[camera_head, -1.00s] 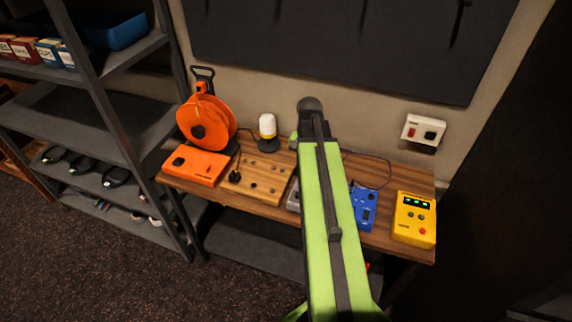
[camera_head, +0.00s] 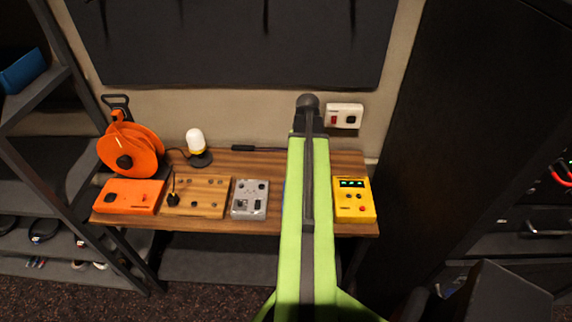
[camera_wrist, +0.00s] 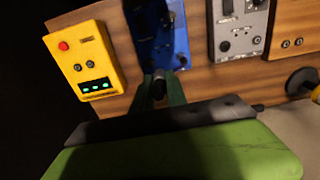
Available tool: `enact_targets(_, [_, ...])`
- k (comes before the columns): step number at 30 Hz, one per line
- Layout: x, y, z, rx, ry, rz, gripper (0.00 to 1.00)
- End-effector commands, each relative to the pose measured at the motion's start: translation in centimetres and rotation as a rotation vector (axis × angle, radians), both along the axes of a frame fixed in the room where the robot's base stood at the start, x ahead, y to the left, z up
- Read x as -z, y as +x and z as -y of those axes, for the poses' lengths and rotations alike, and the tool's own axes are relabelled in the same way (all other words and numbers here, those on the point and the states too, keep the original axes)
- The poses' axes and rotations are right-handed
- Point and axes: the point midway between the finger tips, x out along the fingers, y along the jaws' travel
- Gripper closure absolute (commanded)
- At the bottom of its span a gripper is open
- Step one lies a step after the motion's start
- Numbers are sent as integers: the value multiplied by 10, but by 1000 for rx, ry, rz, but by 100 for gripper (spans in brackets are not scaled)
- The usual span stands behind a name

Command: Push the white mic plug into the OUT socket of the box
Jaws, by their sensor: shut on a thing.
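My gripper (camera_wrist: 160,92) shows in the wrist view, its two green fingers shut on a small dark piece, likely the plug (camera_wrist: 159,88). I see no white on it, and its tip is hard to make out. The fingers are at the near edge of the blue box (camera_wrist: 147,38), whose face has dark sockets and knobs. I cannot read an OUT label or tell whether the plug touches the box. In the head view my green arm hides the gripper and nearly all of the blue box.
The yellow device (camera_head: 353,200) with green lights stands right of my arm. The grey box (camera_head: 249,212), wooden socket board (camera_head: 220,198), orange box (camera_head: 128,196), orange reel (camera_head: 145,150) and white lamp (camera_head: 195,139) stand left. A wall socket (camera_head: 344,112) is behind. Bare desk (camera_head: 240,164) lies behind the grey box.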

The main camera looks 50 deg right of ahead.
Motion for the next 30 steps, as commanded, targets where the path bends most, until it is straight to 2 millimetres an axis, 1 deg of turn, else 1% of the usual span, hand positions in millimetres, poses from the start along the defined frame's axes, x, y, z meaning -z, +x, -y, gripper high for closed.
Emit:
enact_targets(1, [-2,-7,9,4,0,0,100])
enact_targets(4, [-4,-21,23,4,0,0,100])
enact_targets(5, [-2,-24,26,2,0,0,100])
enact_targets(6, [19,-22,23,-1,0,0,100])
enact_targets(9, [40,-21,22,-1,0,0,100])
enact_targets(15, [75,-21,22,0,0,0,100])
enact_targets(18, [84,-21,22,0,0,0,100])
enact_targets(22, [88,-21,22,0,0,0,100])
enact_targets(30, [87,-21,22,0,0,0,100])
